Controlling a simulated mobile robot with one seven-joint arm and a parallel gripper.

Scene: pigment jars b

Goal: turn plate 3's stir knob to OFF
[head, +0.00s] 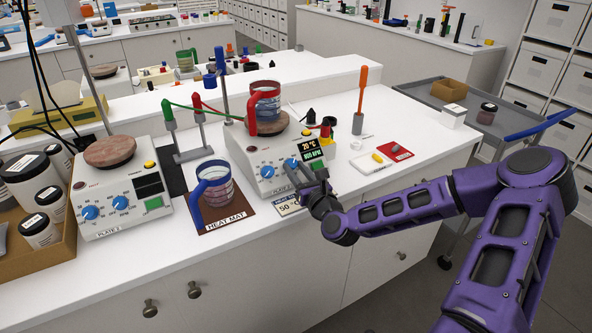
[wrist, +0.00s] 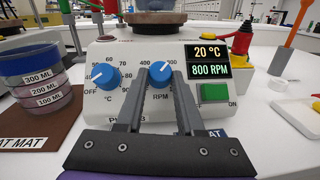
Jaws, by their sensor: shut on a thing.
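Plate 3 (head: 240,154) is a white hotplate with a round brown top. Its display (wrist: 208,60) reads 20 °C and 800 RPM. Its blue stir knob (wrist: 161,72) has a white pointer mark turned toward the upper right of the RPM scale. My gripper (wrist: 160,76) is shut on this knob, one dark finger on each side, and hides part of the scale. The blue °C knob (wrist: 105,74) stands to the left, apart from the fingers, its mark toward OFF. In the head view my gripper (head: 299,176) is at the plate's front panel.
A green button (wrist: 214,92) is just right of my fingers. A beaker in a red holder (head: 265,108) stands on the plate's top. A beaker in a blue holder (head: 212,190) stands on the heat mat (head: 225,223) to the left. Plate 2 (head: 110,225) is farther left.

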